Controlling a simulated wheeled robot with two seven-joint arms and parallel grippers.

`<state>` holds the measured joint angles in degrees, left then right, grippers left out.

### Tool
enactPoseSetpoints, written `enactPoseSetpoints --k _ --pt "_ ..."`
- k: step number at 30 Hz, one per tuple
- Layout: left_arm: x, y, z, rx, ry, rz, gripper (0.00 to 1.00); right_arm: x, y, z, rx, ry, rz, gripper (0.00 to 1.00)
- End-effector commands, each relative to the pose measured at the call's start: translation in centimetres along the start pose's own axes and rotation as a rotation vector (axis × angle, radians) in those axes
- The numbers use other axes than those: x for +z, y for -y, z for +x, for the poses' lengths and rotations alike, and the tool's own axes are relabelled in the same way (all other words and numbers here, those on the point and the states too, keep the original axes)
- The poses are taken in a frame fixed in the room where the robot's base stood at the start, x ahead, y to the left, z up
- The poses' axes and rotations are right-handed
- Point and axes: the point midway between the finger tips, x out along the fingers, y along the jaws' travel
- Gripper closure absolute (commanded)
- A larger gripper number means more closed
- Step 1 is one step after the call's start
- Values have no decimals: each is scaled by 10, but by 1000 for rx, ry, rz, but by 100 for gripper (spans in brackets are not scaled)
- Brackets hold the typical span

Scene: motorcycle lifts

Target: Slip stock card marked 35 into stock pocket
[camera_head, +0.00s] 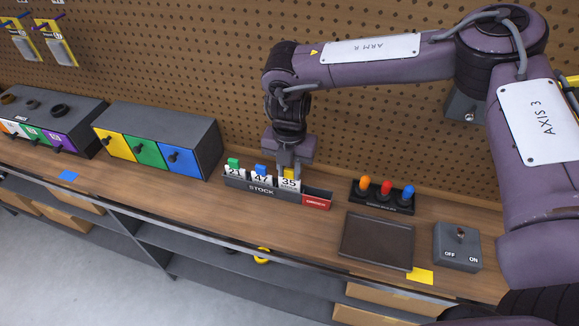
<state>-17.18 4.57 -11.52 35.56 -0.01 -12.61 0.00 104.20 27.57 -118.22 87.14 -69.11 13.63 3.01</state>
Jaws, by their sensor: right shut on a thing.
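The stock card marked 35 (289,184) is white with a yellow tab at its top. It stands upright at the stock rack (262,189), a dark tray labelled STOCK, to the right of cards 21 (235,171) and 47 (261,177). My right gripper (290,171) comes down from above and is shut on the yellow tab of card 35. The card's lower edge is hidden behind the rack's front wall or level with it; I cannot tell how deep it sits. My left gripper is not in view.
A red-labelled section (316,201) ends the rack on the right. Coloured pegs (386,191), a dark tray (377,241) and an OFF/ON switch box (458,246) stand further right. A drawer cabinet (160,141) stands left. A pegboard wall (220,60) rises behind.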

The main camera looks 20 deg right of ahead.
Motion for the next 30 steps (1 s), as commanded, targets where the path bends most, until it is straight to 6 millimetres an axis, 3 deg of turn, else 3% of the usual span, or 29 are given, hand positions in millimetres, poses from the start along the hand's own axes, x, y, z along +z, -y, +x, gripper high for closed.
enactPoseSetpoints --k 7,8,13,23,30 --pt "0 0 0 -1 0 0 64 0 0 0 0 0 0 100" --pt "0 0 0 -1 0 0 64 0 0 0 0 0 0 72" --pt "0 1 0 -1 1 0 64 0 0 0 0 0 0 50" --pt "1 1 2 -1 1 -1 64 0 0 -4 2 1 0 50" --pt "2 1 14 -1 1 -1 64 1 -1 -40 4 3 2 50"
